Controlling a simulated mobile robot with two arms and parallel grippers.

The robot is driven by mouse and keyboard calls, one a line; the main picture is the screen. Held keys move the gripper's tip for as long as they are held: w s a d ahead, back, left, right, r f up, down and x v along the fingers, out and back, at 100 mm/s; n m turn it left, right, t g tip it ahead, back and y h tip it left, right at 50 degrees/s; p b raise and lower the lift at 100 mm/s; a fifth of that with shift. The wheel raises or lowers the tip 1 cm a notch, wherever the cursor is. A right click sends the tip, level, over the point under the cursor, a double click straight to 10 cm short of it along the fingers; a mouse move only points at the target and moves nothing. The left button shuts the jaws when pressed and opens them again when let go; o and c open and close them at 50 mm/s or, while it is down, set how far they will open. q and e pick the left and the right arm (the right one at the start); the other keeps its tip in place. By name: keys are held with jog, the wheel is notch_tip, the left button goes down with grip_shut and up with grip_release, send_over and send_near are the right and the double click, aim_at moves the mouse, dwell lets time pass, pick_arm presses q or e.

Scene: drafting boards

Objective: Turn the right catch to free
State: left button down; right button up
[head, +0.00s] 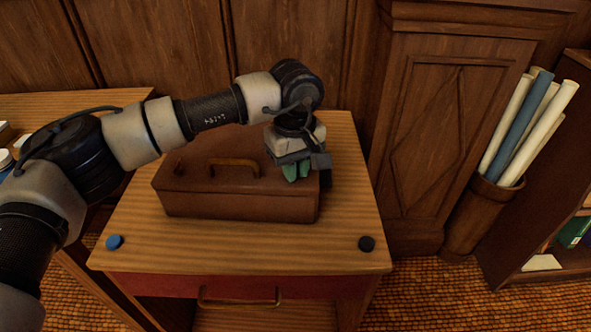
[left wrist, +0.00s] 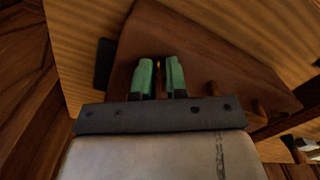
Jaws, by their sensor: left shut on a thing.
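A brown case (head: 240,205) lies closed on the wooden table. Its curved handle (head: 233,162) is on top, and a small left catch (head: 179,166) sits near the left end. My left gripper (head: 296,172) is over the right end of the case, its green fingers pointing down. In the left wrist view, the fingers (left wrist: 160,72) are shut on a narrow brown piece, the right catch (left wrist: 159,82), on the case (left wrist: 215,50). The fingers and hand hide the right catch in the head view, so its turn angle is unclear. My right gripper is not in view.
The table (head: 245,248) has a blue knob (head: 114,242) at front left and a black knob (head: 366,243) at front right. A red drawer (head: 170,285) with a handle is below. Rolled papers (head: 530,120) stand in a bin (head: 482,215) at right.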

pick_arm(q)
jog(key=m, duration=0.3)
jog(key=shift+m+b, duration=0.3)
jog(key=shift+a+m, duration=0.15)
jog(key=shift+m, duration=1.05)
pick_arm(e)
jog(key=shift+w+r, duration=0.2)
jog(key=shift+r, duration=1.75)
pick_arm(q)
jog(key=c, duration=1.3)
grip_release()
jog(key=shift+o, duration=0.2)
notch_tip(320, 180, up, 11)
jog(key=shift+p, duration=0.45)
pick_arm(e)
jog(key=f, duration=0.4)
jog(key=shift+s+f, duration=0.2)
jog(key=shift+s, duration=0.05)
pick_arm(q)
jog(key=shift+f, duration=0.1)
